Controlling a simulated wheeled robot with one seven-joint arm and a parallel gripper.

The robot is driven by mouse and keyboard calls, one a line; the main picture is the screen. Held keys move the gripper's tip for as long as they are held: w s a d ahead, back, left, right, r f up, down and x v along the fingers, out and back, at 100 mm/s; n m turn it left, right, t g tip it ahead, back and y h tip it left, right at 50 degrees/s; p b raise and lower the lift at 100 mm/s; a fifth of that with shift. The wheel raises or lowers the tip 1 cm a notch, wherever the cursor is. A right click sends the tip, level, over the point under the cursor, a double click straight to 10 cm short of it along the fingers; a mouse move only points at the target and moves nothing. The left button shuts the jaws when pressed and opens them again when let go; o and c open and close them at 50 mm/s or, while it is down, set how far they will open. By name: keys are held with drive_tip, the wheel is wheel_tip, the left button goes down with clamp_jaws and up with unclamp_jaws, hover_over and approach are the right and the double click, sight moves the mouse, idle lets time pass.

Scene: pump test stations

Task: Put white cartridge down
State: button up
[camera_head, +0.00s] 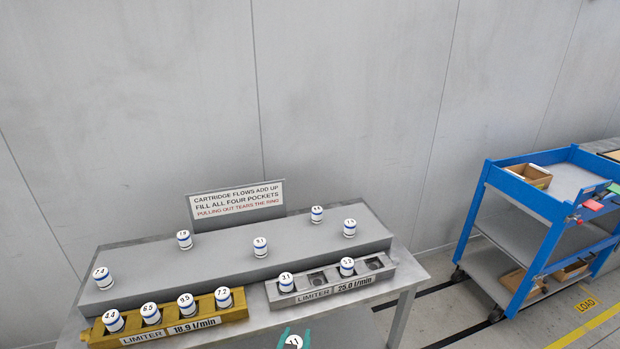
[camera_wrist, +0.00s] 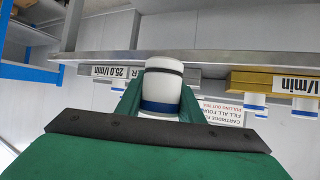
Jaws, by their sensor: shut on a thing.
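My gripper (camera_head: 294,336) is at the bottom of the head view, at the bench's front edge, and only its green finger tips show. It is shut on a white cartridge (camera_head: 293,342) with a dark mark on its top. In the wrist view the held cartridge (camera_wrist: 162,85) is white with a dark blue band, between the green fingers. The grey limiter block (camera_head: 268,290), marked 25.0 l/min, holds two cartridges, 3.1 (camera_head: 286,282) and 5.2 (camera_head: 347,266); two pockets are empty. The yellow limiter block (camera_head: 97,339), marked 18.9 l/min, has several cartridges in its pockets.
Several loose white cartridges, such as one (camera_head: 184,240), stand on the raised grey shelf (camera_head: 220,257). A sign (camera_head: 237,199) stands behind it. A blue cart (camera_head: 548,205) with cardboard boxes is at the right. The bench top (camera_head: 330,318) is bare in front of the grey block.

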drive_tip(key=s+d+f, duration=0.1)
drive_tip(key=s+f, duration=0.3)
drive_tip(key=f, duration=0.7)
drive_tip(key=s+d+f+n+y, duration=0.1)
drive_tip(key=s+f, duration=0.3)
drive_tip(key=f, duration=0.7)
drive_tip(key=shift+s+d+f, duration=0.15)
drive_tip(key=shift+d+f, duration=0.1)
drive_tip(key=shift+d, duration=0.45)
drive_tip(key=shift+d, duration=0.1)
